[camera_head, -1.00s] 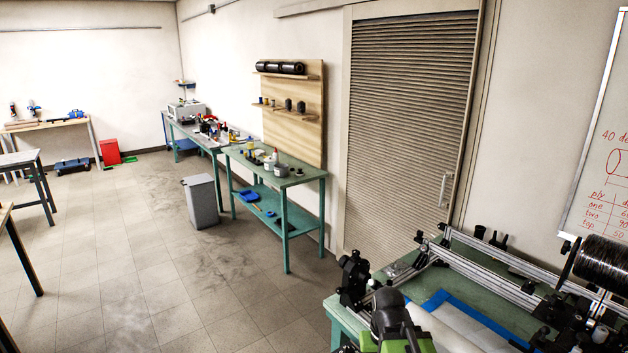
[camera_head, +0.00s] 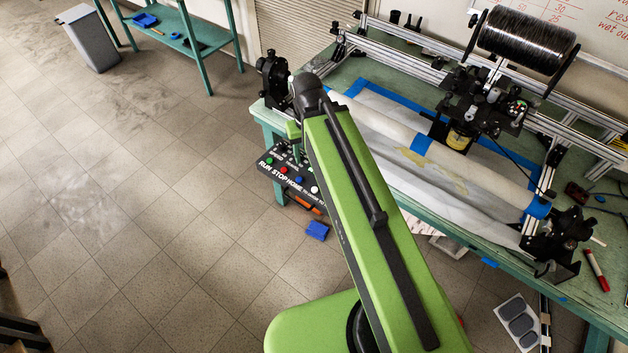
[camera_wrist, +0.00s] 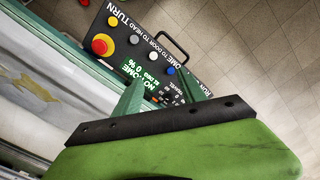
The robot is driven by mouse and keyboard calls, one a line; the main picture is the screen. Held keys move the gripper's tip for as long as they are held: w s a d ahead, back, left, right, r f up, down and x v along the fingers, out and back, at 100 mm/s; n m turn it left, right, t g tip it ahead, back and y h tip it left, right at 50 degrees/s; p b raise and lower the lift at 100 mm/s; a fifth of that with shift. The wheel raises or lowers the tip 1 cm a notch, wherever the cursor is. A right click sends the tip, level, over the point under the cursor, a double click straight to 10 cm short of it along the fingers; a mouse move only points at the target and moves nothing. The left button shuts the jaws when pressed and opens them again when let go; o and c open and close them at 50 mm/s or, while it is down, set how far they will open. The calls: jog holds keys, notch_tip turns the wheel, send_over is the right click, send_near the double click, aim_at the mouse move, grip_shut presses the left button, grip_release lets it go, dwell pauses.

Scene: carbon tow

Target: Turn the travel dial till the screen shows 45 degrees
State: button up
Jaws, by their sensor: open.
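The control panel (camera_head: 292,182) is a dark box at the table's left front corner, partly behind my green arm in the head view. In the wrist view the panel (camera_wrist: 150,50) has a red stop button (camera_wrist: 101,46), coloured buttons and a lit screen (camera_wrist: 141,73). The screen seems to read "NO HOME" and "0 %"; its smaller text is unclear. A dark travel dial (camera_wrist: 168,99) shows near the "TRAVEL" label, partly hidden by my gripper. My gripper (camera_wrist: 160,84) is open, its green fingers spread on either side of the dial area. I cannot tell whether they touch it.
The winding machine carries a long pale tube (camera_head: 385,128) with blue tape, and a black tow spool (camera_head: 525,40) sits above it. A red marker (camera_head: 597,270) lies at the table's right. A grey bin (camera_head: 88,38) stands far left. The floor on the left is clear.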

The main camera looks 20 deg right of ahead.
jog(key=w+n, duration=0.6)
jog(key=w, duration=0.9)
notch_tip(320, 180, down, 18)
jog(key=b, duration=1.7)
jog(key=shift+d+r+b, duration=0.15)
jog(key=shift+r+b, duration=0.05)
jog(key=shift+b, duration=0.1)
jog(key=shift+r, duration=0.1)
grip_shut()
jog(key=shift+d, duration=0.2)
